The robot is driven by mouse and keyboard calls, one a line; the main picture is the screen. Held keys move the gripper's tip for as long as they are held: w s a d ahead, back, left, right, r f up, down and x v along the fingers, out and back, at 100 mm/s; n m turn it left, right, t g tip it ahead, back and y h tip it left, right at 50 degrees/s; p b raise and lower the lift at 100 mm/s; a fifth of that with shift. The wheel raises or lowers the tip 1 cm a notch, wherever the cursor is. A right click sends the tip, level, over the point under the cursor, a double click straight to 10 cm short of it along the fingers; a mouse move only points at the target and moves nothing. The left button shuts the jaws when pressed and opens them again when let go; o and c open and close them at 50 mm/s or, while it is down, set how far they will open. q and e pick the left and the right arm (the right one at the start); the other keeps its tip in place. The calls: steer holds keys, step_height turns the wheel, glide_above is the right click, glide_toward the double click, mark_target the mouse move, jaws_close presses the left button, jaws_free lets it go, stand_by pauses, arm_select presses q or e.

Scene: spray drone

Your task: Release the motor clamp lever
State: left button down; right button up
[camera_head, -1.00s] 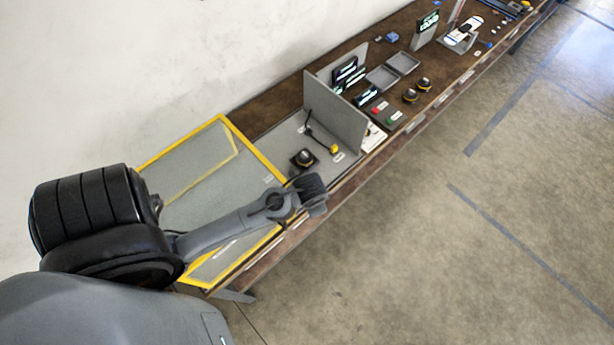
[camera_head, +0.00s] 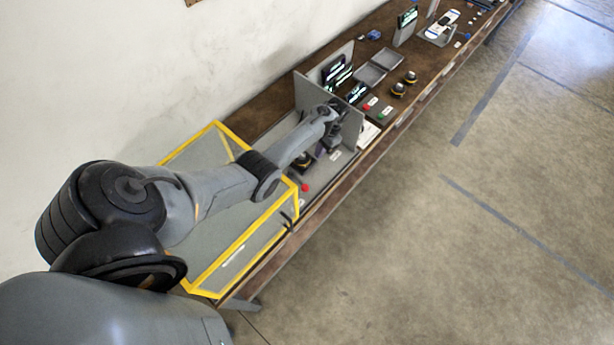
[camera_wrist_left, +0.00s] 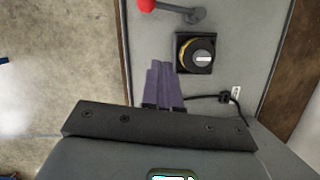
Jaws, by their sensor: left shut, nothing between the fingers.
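The clamp lever shows in the left wrist view as a red knob (camera_wrist_left: 147,5) on a grey arm (camera_wrist_left: 180,12) at the top edge, cut off by the frame. Beside it is the black motor (camera_wrist_left: 197,52) with a yellow ring, on a square black base. In the head view the red knob (camera_head: 305,187) is by the yellow-framed case, and the motor (camera_head: 302,161) is partly behind my arm. My left gripper (camera_wrist_left: 163,68) has its purple fingers together and empty, just left of and below the motor in the wrist view. My right gripper is out of view.
A grey upright panel (camera_head: 350,125) stands beside my left gripper. A black cord (camera_wrist_left: 205,97) lies by the motor. The yellow-framed case (camera_head: 192,255) is under my left arm. Grey trays (camera_head: 386,59) and other parts lie farther along the bench. Open floor lies to the right.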

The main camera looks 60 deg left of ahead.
mark_target(298, 180)
arm_select(q)
steer(key=shift+w+d, duration=0.1)
steer(key=shift+w, duration=0.1)
stand_by(0.4)
steer(key=b+x, duration=0.7)
steer(key=x, duration=0.3)
steer(key=shift+d, duration=0.15)
steer(key=shift+s+f, duration=0.15)
steer(key=shift+s, duration=0.1)
steer(key=shift+s+d+p, duration=0.2)
steer(key=shift+s+p, duration=0.9)
steer(key=shift+s, duration=0.35)
steer(key=shift+s+d+f, duration=0.1)
steer(key=shift+s+f, duration=0.05)
steer(key=shift+s, duration=0.15)
